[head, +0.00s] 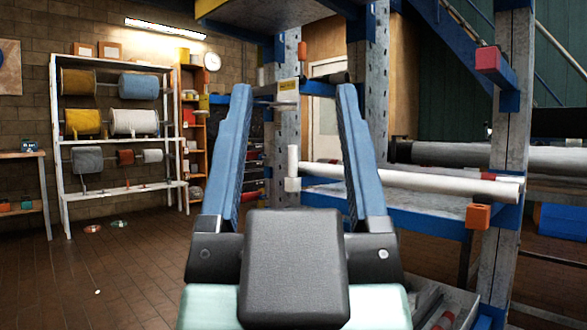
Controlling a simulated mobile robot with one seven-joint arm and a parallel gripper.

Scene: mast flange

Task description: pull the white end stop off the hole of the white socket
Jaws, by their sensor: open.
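My gripper (293,92) is open in the head view, its two long blue fingers wide apart with nothing held between them. Through the gap, farther off, I see a small upright white cylinder (292,158). It meets a short, wider white block (292,184) at its lower end. These look like the white end stop and the white socket, but I cannot tell for sure which is which. The fingers appear to either side of them in the picture and do not touch them. The hole is not visible.
A blue and grey steel rack (510,140) stands at the right, with a long white tube (430,182) on it. An orange block (478,216) is on its front post. A white shelf of spools (115,130) stands at the left. The brown floor (110,270) at left is mostly clear.

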